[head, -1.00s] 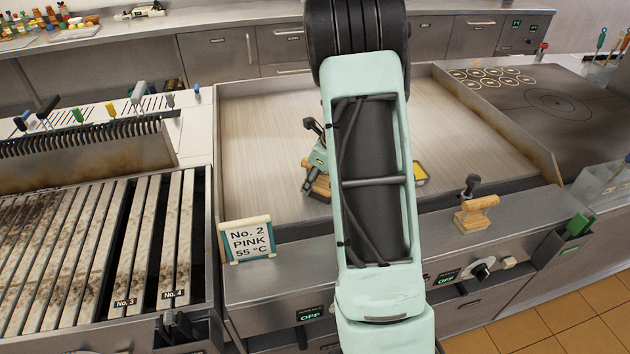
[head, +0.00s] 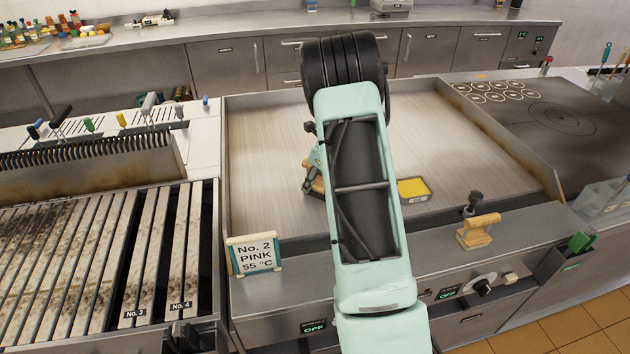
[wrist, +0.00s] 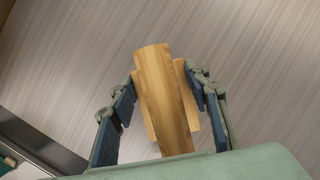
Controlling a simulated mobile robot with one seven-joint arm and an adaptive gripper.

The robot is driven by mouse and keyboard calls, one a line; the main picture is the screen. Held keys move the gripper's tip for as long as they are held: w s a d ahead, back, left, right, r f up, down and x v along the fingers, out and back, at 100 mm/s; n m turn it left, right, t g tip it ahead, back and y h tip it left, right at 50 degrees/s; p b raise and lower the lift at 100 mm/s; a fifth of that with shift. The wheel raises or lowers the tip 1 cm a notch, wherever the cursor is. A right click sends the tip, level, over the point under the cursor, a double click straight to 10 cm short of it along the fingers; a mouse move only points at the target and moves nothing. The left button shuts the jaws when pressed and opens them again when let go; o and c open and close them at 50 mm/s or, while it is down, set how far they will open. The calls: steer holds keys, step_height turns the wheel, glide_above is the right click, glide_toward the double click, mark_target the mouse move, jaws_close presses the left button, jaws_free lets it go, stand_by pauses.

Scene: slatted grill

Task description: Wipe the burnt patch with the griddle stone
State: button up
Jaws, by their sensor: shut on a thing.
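My gripper (head: 314,168) is low over the flat steel griddle plate (head: 265,150), partly hidden behind my arm. It is shut on a wooden-handled tool, which I take to be the griddle stone (head: 313,184). In the wrist view the wooden handle (wrist: 160,95) stands between the two fingers (wrist: 165,115), with the plate behind it. The tool's underside is hidden, so I cannot tell whether it touches the plate. No burnt patch shows on the visible plate. Dark scorch marks (head: 40,215) show on the slatted grill at the left.
A yellow block in a dark tray (head: 413,189) lies on the plate right of my arm. A wooden-handled tool (head: 478,231) and a "No. 2 PINK 55 °C" sign (head: 255,254) stand on the front ledge. Raised walls (head: 500,140) edge the plate.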

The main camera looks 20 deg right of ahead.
steer(key=shift+w+d+p, duration=0.2)
steer(key=shift+w, duration=0.75)
steer(key=shift+w+d+p, duration=0.15)
steer(key=shift+w+d, duration=0.05)
steer(key=shift+w, duration=0.75)
steer(key=shift+s+d, duration=0.25)
steer(key=shift+d, duration=1)
steer(key=shift+s+a+r+b, duration=0.1)
steer(key=shift+s+a+b, duration=0.15)
steer(key=shift+s, duration=0.7)
steer(key=shift+s+a+b, duration=0.15)
steer(key=shift+s+b, duration=0.2)
steer(key=shift+s, duration=0.55)
steer(key=shift+s+a+b, duration=0.25)
steer(key=shift+s+b, duration=0.2)
steer(key=shift+s, duration=0.7)
steer(key=shift+s+a+b, duration=0.25)
steer(key=shift+s+b, duration=0.15)
steer(key=shift+s, duration=0.7)
steer(key=shift+s+a+b, duration=0.2)
steer(key=shift+s+b, duration=0.1)
steer(key=shift+s, duration=0.8)
steer(key=shift+s+a+b, duration=0.25)
steer(key=shift+s+b, duration=0.1)
steer(key=shift+s, duration=0.8)
steer(key=shift+s+a+b, duration=0.2)
steer(key=shift+s+b, duration=0.1)
steer(key=shift+s, duration=0.8)
